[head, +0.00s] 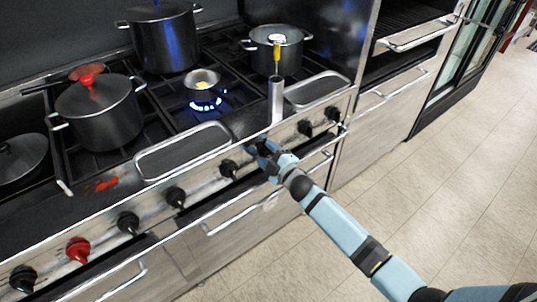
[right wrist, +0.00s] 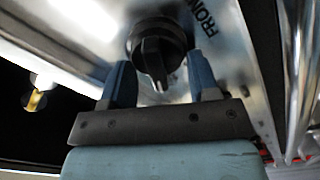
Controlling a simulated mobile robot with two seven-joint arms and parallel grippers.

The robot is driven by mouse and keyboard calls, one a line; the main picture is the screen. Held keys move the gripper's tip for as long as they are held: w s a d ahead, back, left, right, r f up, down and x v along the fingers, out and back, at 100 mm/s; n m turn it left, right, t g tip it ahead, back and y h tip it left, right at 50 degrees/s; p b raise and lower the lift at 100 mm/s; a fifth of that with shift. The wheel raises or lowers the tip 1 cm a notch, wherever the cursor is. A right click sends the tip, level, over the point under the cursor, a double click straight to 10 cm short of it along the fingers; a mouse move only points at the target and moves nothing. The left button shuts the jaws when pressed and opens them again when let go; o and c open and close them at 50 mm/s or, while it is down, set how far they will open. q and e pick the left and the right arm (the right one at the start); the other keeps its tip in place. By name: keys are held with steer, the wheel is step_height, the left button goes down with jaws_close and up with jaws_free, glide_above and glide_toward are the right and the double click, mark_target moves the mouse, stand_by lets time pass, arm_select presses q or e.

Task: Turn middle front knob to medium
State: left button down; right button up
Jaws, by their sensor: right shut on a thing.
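My right gripper (head: 266,150) is at the stove's front panel, right of the middle of the knob row. In the right wrist view its two blue fingers (right wrist: 160,85) stand either side of a black knob (right wrist: 158,50) and are shut on it. The knob's grip ridge points roughly down in that view. The gripper hides this knob in the head view. Lettering that begins "FRON" is on the panel beside it. Other black knobs (head: 229,168) and one red knob (head: 78,249) line the panel. My left gripper is not in view.
Large dark pots (head: 100,112) and a pot with a yellow-handled utensil (head: 277,50) stand on the stove. A metal cylinder (head: 276,100) stands at the front edge. Oven handles run below the knobs. The floor (head: 430,190) is clear.

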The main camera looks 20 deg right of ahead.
steer(key=shift+f+n, duration=0.15)
steer(key=shift+n, duration=0.65)
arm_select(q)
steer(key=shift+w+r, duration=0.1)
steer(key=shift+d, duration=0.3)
arm_select(e)
steer(key=shift+n, duration=0.3)
steer(key=o, duration=0.9)
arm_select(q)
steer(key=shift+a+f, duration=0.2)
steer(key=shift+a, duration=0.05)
arm_select(e)
steer(key=shift+s, duration=0.1)
